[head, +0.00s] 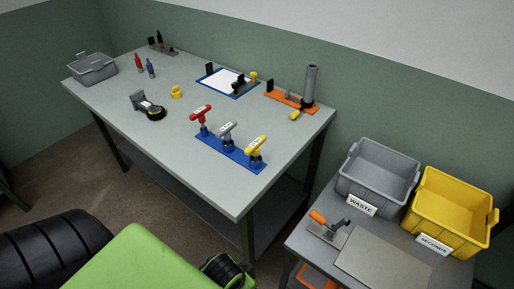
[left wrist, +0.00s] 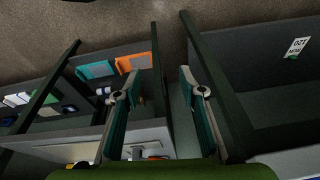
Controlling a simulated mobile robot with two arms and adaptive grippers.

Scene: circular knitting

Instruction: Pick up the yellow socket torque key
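The yellow socket torque key (head: 257,147) stands upright, its T-shaped handle on top, at the right end of a blue stand (head: 240,156) near the front right of the large grey table. A grey key (head: 227,131) and a red key (head: 201,113) stand beside it on the same stand. My left gripper (left wrist: 160,78) is open and empty in the left wrist view, with its two fingers well apart. No torque key can be made out in that view. Neither gripper shows in the head view.
A lower table at the right holds a grey WASTE bin (head: 376,178), a yellow SECONDS bin (head: 450,212) and an orange-handled tool (head: 322,222). An orange base with a grey post (head: 310,88) stands behind the keys. The large table's front left (head: 185,160) is clear.

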